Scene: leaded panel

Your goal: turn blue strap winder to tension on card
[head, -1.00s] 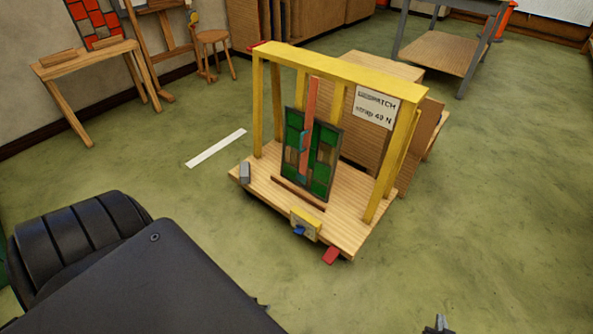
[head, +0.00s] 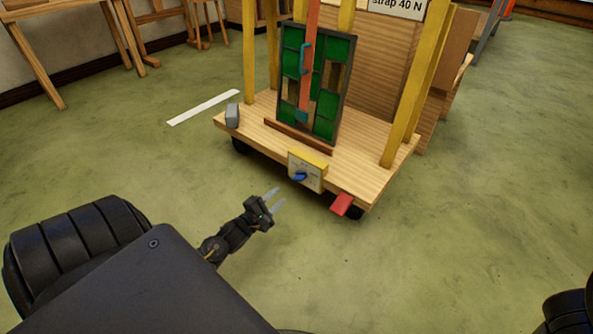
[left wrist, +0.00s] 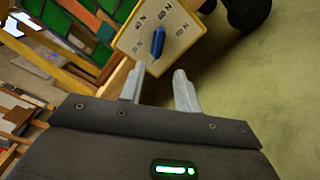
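The blue strap winder (head: 299,176) is a small knob on a yellow-edged dial plate (head: 318,172) at the front edge of the wooden cart. In the left wrist view the blue winder (left wrist: 158,42) stands beyond the fingertips, with several markings around it too small to read. My left gripper (head: 277,198) is open and empty, in front and to the left of the dial, not touching it. The card (head: 398,8) hangs at the top, cut by the frame edge; "strap 40 N" is readable. A red strap (head: 308,75) runs down the green leaded panel (head: 333,77). My right gripper is not visible.
The panel stands on the cart deck (head: 362,150) between yellow posts (head: 406,90). A red pedal-like block (head: 341,204) sticks out at the cart's front right. A grey block (head: 232,116) sits at its left corner. The green floor before the cart is clear.

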